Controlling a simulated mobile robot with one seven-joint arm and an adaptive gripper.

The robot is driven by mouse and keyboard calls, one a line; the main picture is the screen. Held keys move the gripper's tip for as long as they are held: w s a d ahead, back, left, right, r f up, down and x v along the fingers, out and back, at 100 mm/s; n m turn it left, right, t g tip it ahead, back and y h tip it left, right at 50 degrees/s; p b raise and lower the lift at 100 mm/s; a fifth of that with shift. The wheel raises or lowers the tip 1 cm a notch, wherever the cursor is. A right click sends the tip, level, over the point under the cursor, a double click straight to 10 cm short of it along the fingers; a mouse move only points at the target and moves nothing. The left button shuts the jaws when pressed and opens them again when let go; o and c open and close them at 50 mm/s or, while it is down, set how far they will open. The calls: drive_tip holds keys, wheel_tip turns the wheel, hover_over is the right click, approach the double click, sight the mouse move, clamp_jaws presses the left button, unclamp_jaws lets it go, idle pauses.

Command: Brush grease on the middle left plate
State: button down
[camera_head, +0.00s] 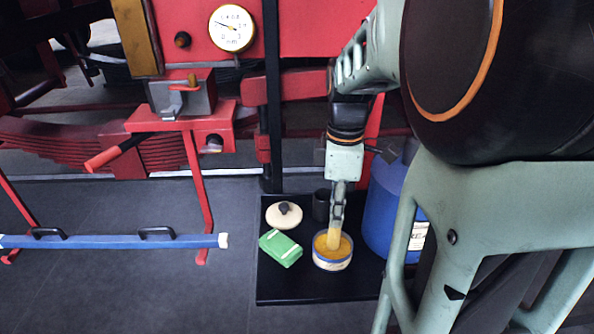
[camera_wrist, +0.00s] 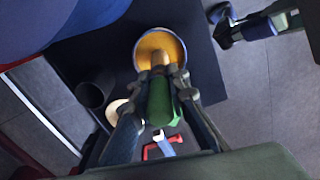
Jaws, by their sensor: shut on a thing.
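My gripper (camera_head: 338,205) points straight down over the black tray (camera_head: 290,292) and is shut on a brush (camera_head: 333,238). The brush's yellowish lower end is at the orange grease in an open round tin (camera_head: 332,264); I cannot tell how deep it sits. In the wrist view the brush (camera_wrist: 160,60) stands out between the fingers (camera_wrist: 160,80), in front of the grease tin (camera_wrist: 138,48). Stacked red leaf-spring plates (camera_head: 70,140) show at the left of the head view, apart from the gripper. I cannot tell which is the middle left plate.
On the tray are a green box (camera_head: 280,248), a cream lid (camera_head: 284,215) and a black cup (camera_head: 321,205). A blue drum (camera_head: 385,215) stands to the right. A blue bar (camera_head: 110,241) and a red stand (camera_head: 197,190) are at the left. Grey floor lies open in front.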

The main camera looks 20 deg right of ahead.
drive_tip(key=shift+r+p, duration=2.4)
drive_tip(key=shift+r, duration=0.8)
drive_tip(key=shift+f, duration=0.1)
drive_tip(key=w+a+f+m+p, duration=0.3)
drive_tip(key=w+a+f+m, duration=0.3)
drive_tip(key=a+m, duration=0.5)
drive_tip(key=shift+w+f+m, duration=0.2)
drive_tip(key=shift+w+m, duration=0.5)
drive_tip(key=shift+m, duration=0.3)
drive_tip(key=shift+a, duration=0.1)
